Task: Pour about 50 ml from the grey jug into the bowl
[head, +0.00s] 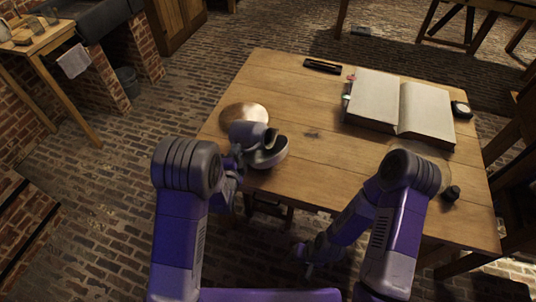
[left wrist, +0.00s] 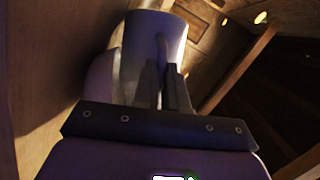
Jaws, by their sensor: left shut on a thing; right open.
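A pale curved side, likely the bowl (left wrist: 101,78), shows beside the jug in the left wrist view. Any liquid is not visible. My right gripper (head: 306,262) is open, low before the table's front edge.
A copper-coloured round dish (head: 242,113) lies just behind the jug on the wooden table (head: 310,165). An open book (head: 400,105), a black case (head: 322,66) and small dark items (head: 452,193) lie farther off. The table's middle is clear.

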